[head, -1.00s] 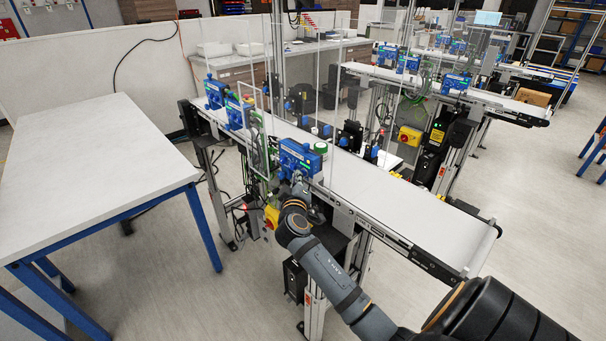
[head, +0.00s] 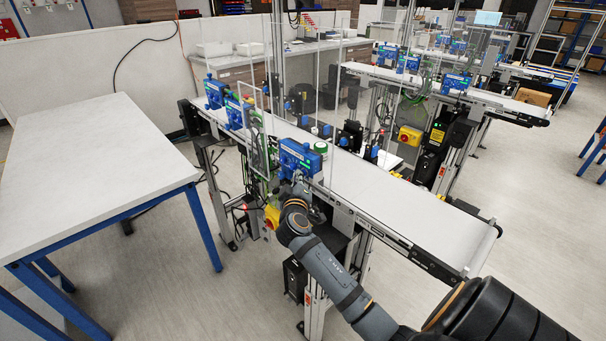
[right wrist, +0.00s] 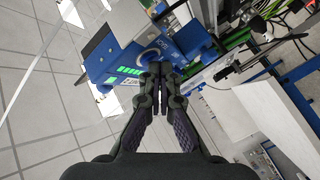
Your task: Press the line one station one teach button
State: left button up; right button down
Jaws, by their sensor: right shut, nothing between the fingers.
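The station (head: 300,158) in front of my right gripper is a blue box with small controls, mounted at the near edge of the white belt conveyor (head: 385,198). In the right wrist view the blue station box (right wrist: 186,43) has lit green marks and round blue parts. My right gripper (head: 300,183) is shut and empty, its fingertips (right wrist: 160,72) together right at the box's face. I cannot tell whether they touch it, and the fingers hide part of the face. I cannot make out which control is the teach button. My left gripper is not in view.
More blue boxes (head: 236,113) stand farther along the same belt. A clear panel (head: 300,90) rises behind the station. A yellow switch box (head: 272,216) sits below my right gripper. A white table (head: 95,170) is at the left, with open floor between.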

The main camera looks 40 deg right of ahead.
jog(key=shift+a, duration=0.65)
jog(key=a, duration=0.1)
jog(key=a+b, duration=0.1)
jog(key=a, duration=0.3)
jog(key=shift+s+b, duration=0.25)
jog(key=shift+b, duration=0.05)
dwell(0.5)
